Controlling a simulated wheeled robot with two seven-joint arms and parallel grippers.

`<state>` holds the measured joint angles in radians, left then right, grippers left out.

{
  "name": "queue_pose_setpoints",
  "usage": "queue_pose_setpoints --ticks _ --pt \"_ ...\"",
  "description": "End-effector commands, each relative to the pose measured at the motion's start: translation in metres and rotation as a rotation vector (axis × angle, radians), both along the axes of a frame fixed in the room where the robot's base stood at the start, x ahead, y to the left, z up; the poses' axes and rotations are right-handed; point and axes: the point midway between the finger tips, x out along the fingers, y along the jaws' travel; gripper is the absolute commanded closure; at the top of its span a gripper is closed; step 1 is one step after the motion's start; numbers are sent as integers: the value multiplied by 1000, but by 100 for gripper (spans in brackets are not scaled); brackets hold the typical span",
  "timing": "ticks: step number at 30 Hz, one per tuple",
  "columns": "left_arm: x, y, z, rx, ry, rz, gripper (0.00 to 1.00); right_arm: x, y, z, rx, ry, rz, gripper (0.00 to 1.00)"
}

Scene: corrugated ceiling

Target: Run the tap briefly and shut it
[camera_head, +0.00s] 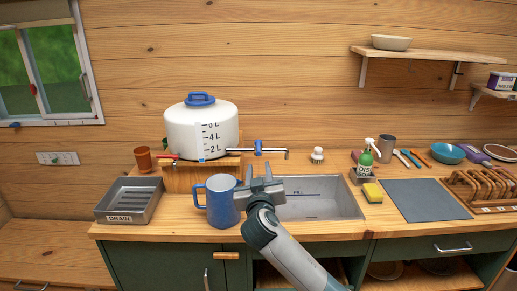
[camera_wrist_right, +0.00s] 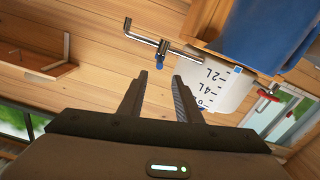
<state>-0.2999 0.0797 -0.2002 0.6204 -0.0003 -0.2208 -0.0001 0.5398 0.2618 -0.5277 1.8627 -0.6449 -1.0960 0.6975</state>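The white water tank (camera_head: 200,132) with a blue lid and litre marks stands on a wooden stand at the back of the counter. A metal tap (camera_head: 274,150) with a blue handle (camera_head: 258,147) reaches right from it, its spout bent down at the end; no water shows. The tap (camera_wrist_right: 150,41) also shows in the right wrist view, beyond my fingers. My right gripper (camera_head: 259,172) is open and empty, in front of and below the tap, apart from it. A blue mug (camera_head: 222,203) stands left of the gripper. My left gripper is out of view.
A sink (camera_head: 322,209) lies under and right of the spout. A metal drain tray (camera_head: 130,199) and a brown cup (camera_head: 143,158) are at left. A shelf (camera_head: 430,54) hangs above.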

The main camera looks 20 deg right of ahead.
Motion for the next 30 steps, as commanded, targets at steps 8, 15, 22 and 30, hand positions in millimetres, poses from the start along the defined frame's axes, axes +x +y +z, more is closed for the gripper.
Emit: queue_pose_setpoints --ticks 8,15,22,30 --pt "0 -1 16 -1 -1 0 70 46 -15 4 -3 0 -3 69" --pt "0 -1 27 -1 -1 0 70 81 -24 3 -2 0 -2 69" --pt "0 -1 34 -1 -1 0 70 108 -32 2 -2 -1 -2 69" --pt "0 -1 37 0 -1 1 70 124 -36 1 0 0 -1 69"
